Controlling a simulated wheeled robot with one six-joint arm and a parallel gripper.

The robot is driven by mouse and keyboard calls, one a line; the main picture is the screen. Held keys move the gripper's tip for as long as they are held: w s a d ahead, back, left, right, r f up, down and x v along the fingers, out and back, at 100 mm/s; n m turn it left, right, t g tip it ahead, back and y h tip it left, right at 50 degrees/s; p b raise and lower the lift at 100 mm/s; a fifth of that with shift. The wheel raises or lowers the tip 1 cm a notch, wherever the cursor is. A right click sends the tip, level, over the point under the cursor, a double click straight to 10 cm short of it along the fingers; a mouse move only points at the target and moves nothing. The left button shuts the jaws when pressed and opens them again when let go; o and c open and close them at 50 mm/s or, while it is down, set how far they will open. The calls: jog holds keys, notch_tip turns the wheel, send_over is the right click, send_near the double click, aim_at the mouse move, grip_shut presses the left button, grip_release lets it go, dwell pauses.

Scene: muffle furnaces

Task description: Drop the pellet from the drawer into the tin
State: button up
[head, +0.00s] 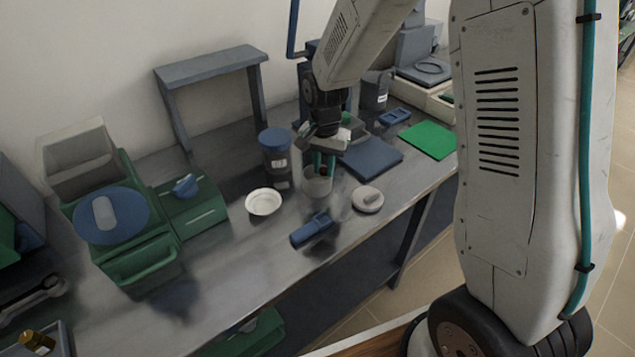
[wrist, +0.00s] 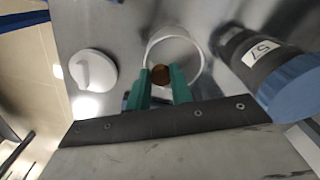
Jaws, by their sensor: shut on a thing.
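My gripper (head: 323,165) has teal fingers and is shut on a small round brown pellet (wrist: 160,74). In the wrist view the pellet sits between the fingertips, over the near part of the tin's opening. The tin (head: 317,187) is a small grey, open-topped can standing on the bench, directly below my fingers in the head view. Its pale round rim (wrist: 198,58) shows in the wrist view; the fingers cover part of it. A green drawer front (head: 145,262) is on the green unit at the left and looks closed; I cannot tell if it is the pellet's drawer.
A grey knobbed lid (head: 367,199) lies right of the tin. A blue-topped jar (head: 276,157) and a white dish (head: 263,202) stand to its left. A blue object (head: 312,230) lies in front, near the bench edge. A dark blue slab (head: 371,157) lies behind right.

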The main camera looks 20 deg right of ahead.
jog(key=o, duration=1)
jog(key=shift+r, duration=0.1)
notch_tip(320, 180, up, 8)
jog(key=shift+f, duration=0.2)
